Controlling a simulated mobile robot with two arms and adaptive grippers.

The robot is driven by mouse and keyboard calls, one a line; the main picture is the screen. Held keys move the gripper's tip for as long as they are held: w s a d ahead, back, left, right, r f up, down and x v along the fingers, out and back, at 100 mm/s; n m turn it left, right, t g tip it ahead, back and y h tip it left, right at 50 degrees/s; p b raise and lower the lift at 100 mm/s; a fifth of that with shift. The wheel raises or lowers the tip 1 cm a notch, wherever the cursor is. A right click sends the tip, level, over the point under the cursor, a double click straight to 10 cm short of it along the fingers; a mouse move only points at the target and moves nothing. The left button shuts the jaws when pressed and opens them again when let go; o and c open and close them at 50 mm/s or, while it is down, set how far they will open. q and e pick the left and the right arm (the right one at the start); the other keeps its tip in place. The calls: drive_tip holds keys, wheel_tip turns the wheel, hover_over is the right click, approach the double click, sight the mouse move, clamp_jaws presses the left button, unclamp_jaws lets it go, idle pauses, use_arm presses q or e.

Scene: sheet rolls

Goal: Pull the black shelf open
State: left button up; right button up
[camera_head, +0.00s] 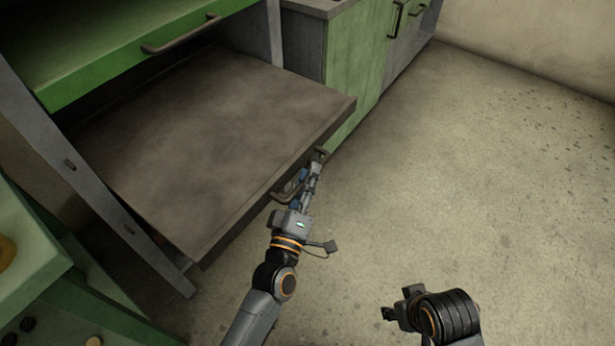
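The black shelf (215,130), a wide dark grey-brown slab, stands well out of its frame, over the floor. A bar handle (279,197) runs along its front edge. My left gripper (308,178) is at this handle, its fingers overlapping the bar. The fingers and handle are too small and dark to tell whether the grip is closed. My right gripper (388,314) is low in the view, well away from the shelf, and its fingers are mostly hidden by its own arm.
A green drawer (120,55) with a bar handle (180,38) is above the shelf. A grey post (90,190) stands at the left. A green cabinet (355,60) stands behind the shelf, and a green unit (30,250) is at lower left. The floor (480,190) at the right is clear.

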use_arm(q)
drive_tip(key=v, duration=1.2)
drive_tip(key=shift+f, duration=0.15)
